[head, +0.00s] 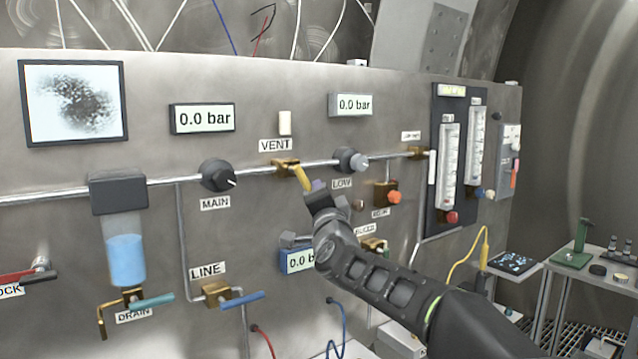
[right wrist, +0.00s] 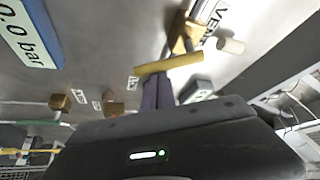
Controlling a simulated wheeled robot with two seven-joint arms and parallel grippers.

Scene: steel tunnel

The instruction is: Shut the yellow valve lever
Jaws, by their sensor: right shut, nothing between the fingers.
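The yellow valve lever (head: 302,179) sticks out from the brass VENT valve (head: 284,167) on the steel panel, slanting down and to the right of the pipe. In the right wrist view the lever (right wrist: 170,64) lies across the picture just beyond my fingertips, with the brass valve body (right wrist: 184,36) behind it. My right gripper (head: 318,186) is shut and empty. Its fingertips (right wrist: 158,82) are right at the lever's side; I cannot tell if they touch it. My left gripper is not in view.
The black MAIN knob (head: 219,176) and the LOW knob (head: 350,160) sit on the same pipe. Blue-handled LINE (head: 243,299) and teal DRAIN (head: 152,300) valves are lower. An orange knob (head: 394,197) and flow meters are to the right.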

